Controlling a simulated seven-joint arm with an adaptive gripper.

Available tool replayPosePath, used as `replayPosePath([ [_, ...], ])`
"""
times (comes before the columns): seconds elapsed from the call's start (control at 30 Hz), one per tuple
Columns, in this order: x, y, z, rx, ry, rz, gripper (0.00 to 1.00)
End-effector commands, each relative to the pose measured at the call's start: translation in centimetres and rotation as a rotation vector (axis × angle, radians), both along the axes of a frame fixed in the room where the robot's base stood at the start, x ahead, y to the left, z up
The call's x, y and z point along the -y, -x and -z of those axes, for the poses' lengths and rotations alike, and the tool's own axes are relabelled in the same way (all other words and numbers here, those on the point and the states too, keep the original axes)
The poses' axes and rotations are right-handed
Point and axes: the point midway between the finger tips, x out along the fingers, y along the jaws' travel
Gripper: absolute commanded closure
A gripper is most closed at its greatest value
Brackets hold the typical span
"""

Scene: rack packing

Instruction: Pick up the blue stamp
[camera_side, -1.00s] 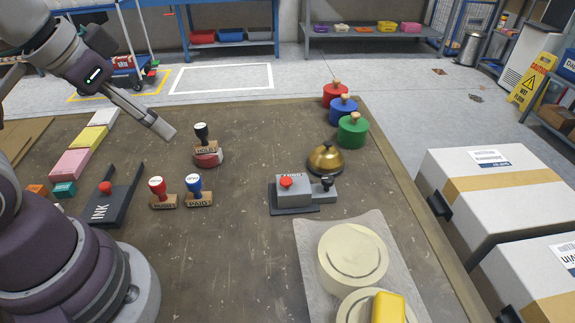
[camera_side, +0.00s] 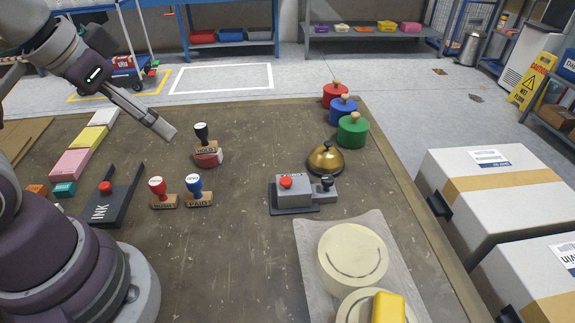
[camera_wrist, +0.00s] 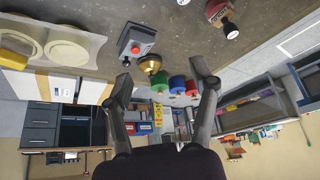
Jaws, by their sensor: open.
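The blue stamp (camera_side: 197,192), with a blue handle on a wooden block marked PAID, stands upright on the table in the side view. The red stamp (camera_side: 160,193) stands just left of it. A black-handled stamp marked HOLD (camera_side: 203,139) stands behind it on a red round pad. My gripper (camera_side: 168,132) is above the table, up and left of the blue stamp and apart from it. In the wrist view my gripper (camera_wrist: 166,77) has its fingers spread with nothing held. I cannot make out the blue stamp in that view.
The black ink pad holder (camera_side: 115,205) lies left of the stamps. A grey device with a red button (camera_side: 293,188) and a brass bell (camera_side: 326,159) stand to the right. Red, blue and green knobbed pots (camera_side: 352,131) line the back right. The table between is clear.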

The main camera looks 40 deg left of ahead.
Motion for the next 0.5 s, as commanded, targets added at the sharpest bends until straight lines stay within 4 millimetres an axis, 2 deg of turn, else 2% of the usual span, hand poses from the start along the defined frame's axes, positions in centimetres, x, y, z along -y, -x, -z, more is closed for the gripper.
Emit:
replayPosePath([
  [0.17,0.0,0.0,0.0,0.000,0.000,-0.001,0.40],
  [0.27,-0.3,-0.5,0.2,-0.036,0.039,-0.092,0.40],
  [0.37,-1.1,-1.9,1.2,-0.138,0.151,-0.385,0.40],
  [0.5,-2.8,-4.2,3.9,-0.281,0.297,-0.926,0.40],
])
